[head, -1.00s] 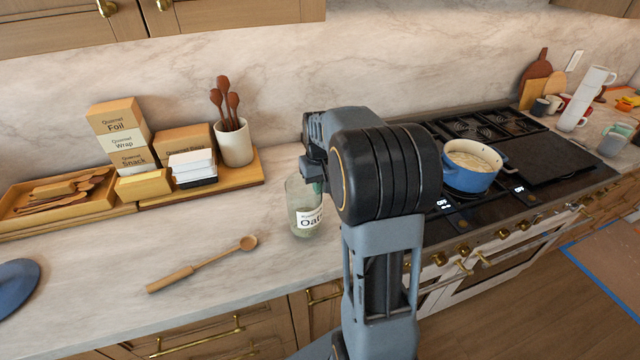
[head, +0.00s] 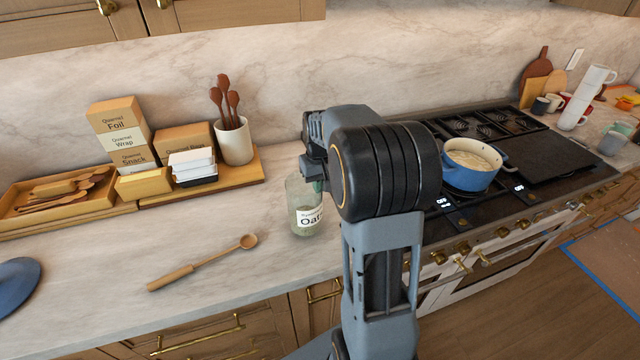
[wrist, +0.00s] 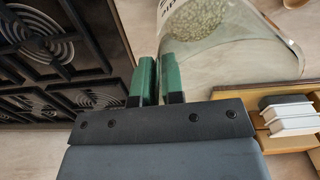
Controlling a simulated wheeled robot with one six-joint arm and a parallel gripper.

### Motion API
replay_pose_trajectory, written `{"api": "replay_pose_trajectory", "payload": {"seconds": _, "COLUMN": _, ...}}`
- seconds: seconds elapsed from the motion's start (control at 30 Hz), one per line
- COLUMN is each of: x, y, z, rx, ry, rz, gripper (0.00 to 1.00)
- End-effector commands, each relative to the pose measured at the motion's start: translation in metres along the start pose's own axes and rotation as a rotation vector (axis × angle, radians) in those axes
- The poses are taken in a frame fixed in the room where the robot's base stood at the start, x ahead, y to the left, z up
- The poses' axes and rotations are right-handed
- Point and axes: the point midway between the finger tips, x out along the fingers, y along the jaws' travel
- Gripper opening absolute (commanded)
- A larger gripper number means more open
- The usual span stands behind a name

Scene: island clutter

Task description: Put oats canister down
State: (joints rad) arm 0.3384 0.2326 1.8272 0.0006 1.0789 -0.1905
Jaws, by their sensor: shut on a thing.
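The oats canister (head: 304,222) is a clear glass jar with a white label and pale oats in its lower part. In the head view it stands upright at the counter (head: 215,295), left of the stove; whether its base touches the counter is hard to tell. It also shows in the wrist view (wrist: 235,50), with oats at its far end. My gripper (wrist: 158,82) has green finger pads close together, shut on the canister's glass wall near its rim. In the head view my arm hides most of the gripper and the canister's right side.
A wooden spoon (head: 200,264) lies left of the canister. A utensil crock (head: 235,142) and boxes (head: 184,140) stand on a wooden board behind it. The stove with a blue pot (head: 468,178) is to the right. Bare counter surrounds the spoon.

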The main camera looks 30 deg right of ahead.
Motion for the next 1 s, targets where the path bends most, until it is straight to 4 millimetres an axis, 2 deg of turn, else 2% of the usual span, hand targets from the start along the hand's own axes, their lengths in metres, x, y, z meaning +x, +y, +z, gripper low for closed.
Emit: {"api": "replay_pose_trajectory", "payload": {"seconds": 1.0, "x": 0.0066, "y": 0.0000, "z": -0.0001, "rx": 0.000, "ry": 0.000, "rz": 0.000, "gripper": 0.00}}
